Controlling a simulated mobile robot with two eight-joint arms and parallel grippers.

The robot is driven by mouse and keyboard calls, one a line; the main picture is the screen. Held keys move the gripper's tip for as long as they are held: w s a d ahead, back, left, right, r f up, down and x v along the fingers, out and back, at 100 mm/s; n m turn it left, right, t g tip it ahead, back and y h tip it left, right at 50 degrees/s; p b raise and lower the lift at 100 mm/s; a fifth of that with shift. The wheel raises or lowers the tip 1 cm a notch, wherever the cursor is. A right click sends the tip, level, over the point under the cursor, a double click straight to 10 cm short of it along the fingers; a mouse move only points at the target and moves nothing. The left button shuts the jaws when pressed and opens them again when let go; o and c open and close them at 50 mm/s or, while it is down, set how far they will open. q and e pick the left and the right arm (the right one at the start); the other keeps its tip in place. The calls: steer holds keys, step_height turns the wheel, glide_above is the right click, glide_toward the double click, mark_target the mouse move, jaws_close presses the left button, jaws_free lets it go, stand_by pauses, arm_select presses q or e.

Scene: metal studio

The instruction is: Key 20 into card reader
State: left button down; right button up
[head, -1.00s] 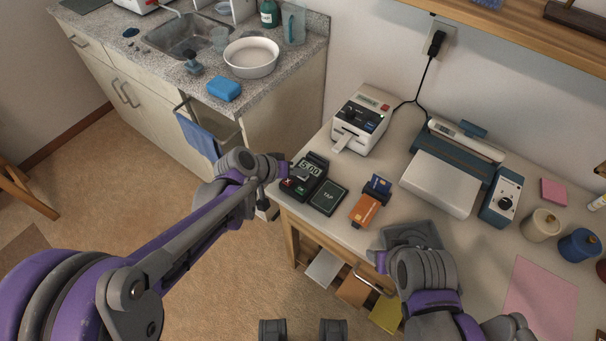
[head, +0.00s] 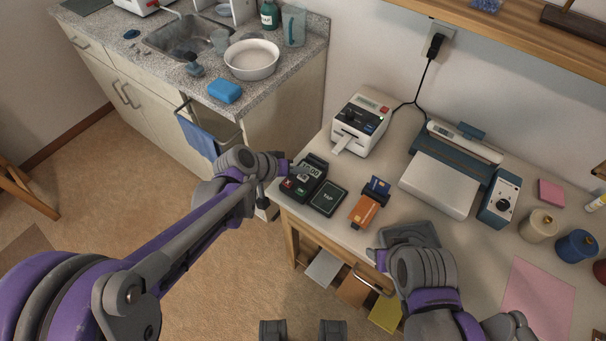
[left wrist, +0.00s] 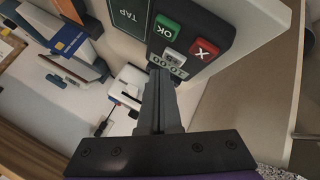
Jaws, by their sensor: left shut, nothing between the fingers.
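The dark card reader (head: 318,161) stands at the table's left edge.
A white printer-like device (head: 361,123) stands behind the reader. A laminator-like machine (head: 438,184) is farther right. A pink sheet (head: 540,300) lies at the front right.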

arm_select(q)
steer(key=shift+f, duration=0.1)
stand_by(0.3)
steer(key=shift+f+b, duration=0.35)
steer(key=shift+b, duration=0.05)
steer(key=shift+f+b, duration=0.35)
steer(key=shift+f, duration=0.1)
stand_by(0.5)
stand_by(0.3)
steer(key=shift+r+p, duration=0.65)
steer(key=shift+r, duration=0.25)
steer(key=shift+f, duration=0.1)
steer(key=shift+f+b, duration=0.35)
steer(key=shift+b, duration=0.1)
